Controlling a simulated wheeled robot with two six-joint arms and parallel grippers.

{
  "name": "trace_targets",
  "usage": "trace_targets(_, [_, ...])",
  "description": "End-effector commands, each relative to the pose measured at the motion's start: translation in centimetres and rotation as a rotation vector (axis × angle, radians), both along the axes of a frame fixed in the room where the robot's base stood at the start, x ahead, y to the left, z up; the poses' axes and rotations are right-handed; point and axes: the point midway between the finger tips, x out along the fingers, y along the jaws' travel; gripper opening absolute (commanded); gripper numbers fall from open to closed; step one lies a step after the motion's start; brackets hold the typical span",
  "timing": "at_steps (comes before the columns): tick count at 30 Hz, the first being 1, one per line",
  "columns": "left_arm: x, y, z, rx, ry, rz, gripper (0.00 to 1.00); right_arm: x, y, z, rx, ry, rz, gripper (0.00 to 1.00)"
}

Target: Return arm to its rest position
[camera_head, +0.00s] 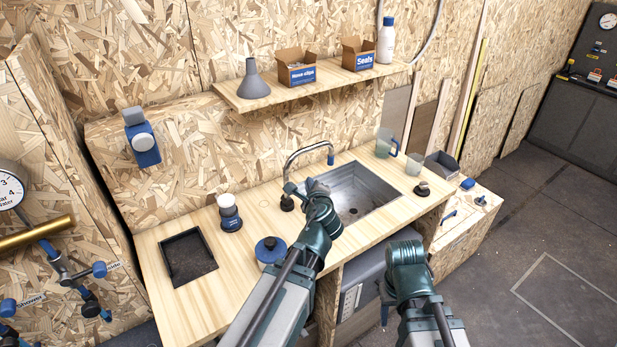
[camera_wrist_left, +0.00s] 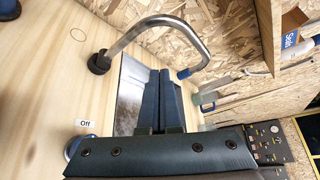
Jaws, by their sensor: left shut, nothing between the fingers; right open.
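My left arm reaches in over the worktop. Its gripper (camera_head: 313,188) is above the near-left edge of the metal sink (camera_head: 376,193), beside the tap (camera_head: 306,150). In the left wrist view its two dark blue fingers (camera_wrist_left: 161,98) are together with nothing between them. The curved tap spout (camera_wrist_left: 163,22) is beyond the fingers, apart from them. My right arm is at the lower right, in front of the cabinet. Its gripper (camera_head: 384,293) is low, mostly hidden behind the wrist, and open with no object seen in it.
On the worktop stand a black tray (camera_head: 187,257), a blue-lidded round container (camera_head: 270,250), a jug (camera_head: 385,143) and a cup (camera_head: 414,164). A shelf (camera_head: 325,86) with two boxes runs above. The floor (camera_head: 530,240) to the right is largely clear.

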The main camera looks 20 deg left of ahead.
Motion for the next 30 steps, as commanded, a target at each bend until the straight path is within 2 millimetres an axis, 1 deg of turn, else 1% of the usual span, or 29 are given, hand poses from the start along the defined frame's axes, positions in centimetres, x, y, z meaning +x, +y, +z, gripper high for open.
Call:
trace_targets(2, [-0.3, -0.1, 0.1, 0.000, 0.000, 0.000, 0.00, 0.0, 0.0, 0.1, 0.000, 0.000, 0.000, 0.50])
trace_targets(10, [-0.4, -0.2, 0.0, -0.006, 0.000, 0.003, 0.00, 0.0, 0.0, 0.1, 0.000, 0.000, 0.000, 0.50])
trace_targets(12, [-0.7, -0.5, -0.6, -0.056, 0.006, 0.027, 0.00, 0.0, 0.0, 0.1, 0.000, 0.000, 0.000, 0.50])
trace_targets(14, [-1.6, -0.9, -1.8, -0.155, 0.018, 0.081, 0.00, 0.0, 0.0, 0.1, 0.000, 0.000, 0.000, 0.50])
trace_targets(17, [-4.2, -2.7, -5.3, -0.422, 0.069, 0.247, 0.00, 0.0, 0.0, 0.1, 0.000, 0.000, 0.000, 0.50])
trace_targets(18, [-5.7, -3.9, -7.0, -0.542, 0.100, 0.331, 0.00, 0.0, 0.0, 0.1, 0.000, 0.000, 0.000, 0.50])
trace_targets(20, [-8.2, -5.8, -9.3, -0.701, 0.155, 0.464, 0.00, 0.0, 0.0, 0.1, 0.000, 0.000, 0.000, 0.50])
trace_targets(21, [-9.8, -7.1, -10.6, -0.787, 0.192, 0.550, 0.00, 0.0, 0.0, 0.1, 0.000, 0.000, 0.000, 0.50])
trace_targets(22, [-11.1, -8.1, -11.4, -0.845, 0.222, 0.611, 0.00, 0.0, 0.0, 0.1, 0.000, 0.000, 0.000, 0.50])
trace_targets(25, [-15.1, -11.2, -13.5, -0.987, 0.318, 0.807, 0.00, 0.0, 0.0, 0.1, 0.000, 0.000, 0.000, 0.50])
trace_targets(27, [-17.7, -13.2, -14.3, -1.050, 0.381, 0.928, 0.00, 0.0, 0.0, 0.1, 0.000, 0.000, 0.000, 0.50])
trace_targets(30, [-20.7, -15.3, -14.9, -1.097, 0.453, 1.063, 0.00, 0.0, 0.0, 0.1, 0.000, 0.000, 0.000, 0.50])
